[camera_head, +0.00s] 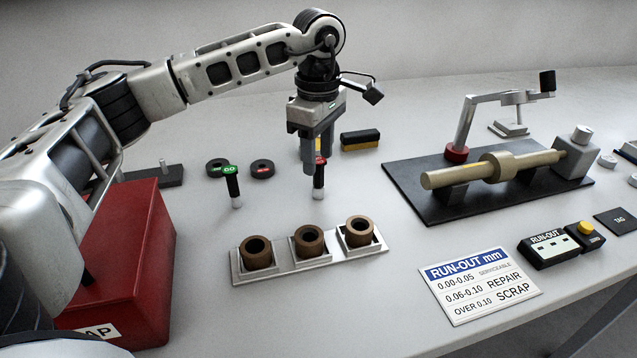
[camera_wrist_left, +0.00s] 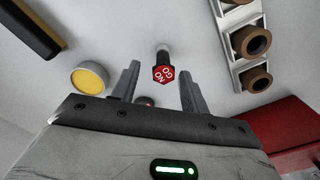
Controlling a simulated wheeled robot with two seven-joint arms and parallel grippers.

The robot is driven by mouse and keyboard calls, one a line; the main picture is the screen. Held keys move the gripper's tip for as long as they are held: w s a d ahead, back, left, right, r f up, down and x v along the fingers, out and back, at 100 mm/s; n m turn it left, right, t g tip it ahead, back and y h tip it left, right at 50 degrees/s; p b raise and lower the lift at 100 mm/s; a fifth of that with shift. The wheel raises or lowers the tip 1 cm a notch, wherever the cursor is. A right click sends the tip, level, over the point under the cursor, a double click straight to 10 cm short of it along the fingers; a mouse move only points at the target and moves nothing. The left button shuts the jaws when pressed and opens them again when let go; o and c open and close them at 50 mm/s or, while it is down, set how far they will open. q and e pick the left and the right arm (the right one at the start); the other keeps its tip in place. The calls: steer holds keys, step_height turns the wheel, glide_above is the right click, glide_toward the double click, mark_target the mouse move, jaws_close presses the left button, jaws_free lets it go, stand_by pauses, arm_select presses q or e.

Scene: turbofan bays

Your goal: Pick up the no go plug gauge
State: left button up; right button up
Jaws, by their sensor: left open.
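The no go plug gauge (camera_head: 319,182) stands upright on the table, a black handle with a red top and a pale lower end. In the left wrist view its red "NO GO" top (camera_wrist_left: 163,74) shows between and beyond the fingertips. My left gripper (camera_head: 318,165) points down above and around the gauge's top, fingers apart, partly hiding it in the head view. In the left wrist view my left gripper (camera_wrist_left: 160,85) is open and empty. I cannot tell if a finger touches the gauge. My right gripper is not in view.
The green-topped go gauge (camera_head: 233,187) stands to the left. A tray (camera_head: 284,270) with 3 brown bushings lies in front. A red scrap box (camera_head: 125,262) is at left, a run-out fixture (camera_head: 490,205) at right. A black and yellow block (camera_head: 360,139) lies behind.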

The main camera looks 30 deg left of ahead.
mark_target(318, 179)
arm_select(q)
steer(key=shift+s+d+f, duration=0.1)
steer(key=shift+d+f, duration=0.05)
steer(key=shift+f, duration=1.2)
steer(key=shift+s+d+f, duration=0.1)
steer(key=shift+f, duration=1.25)
jaws_close()
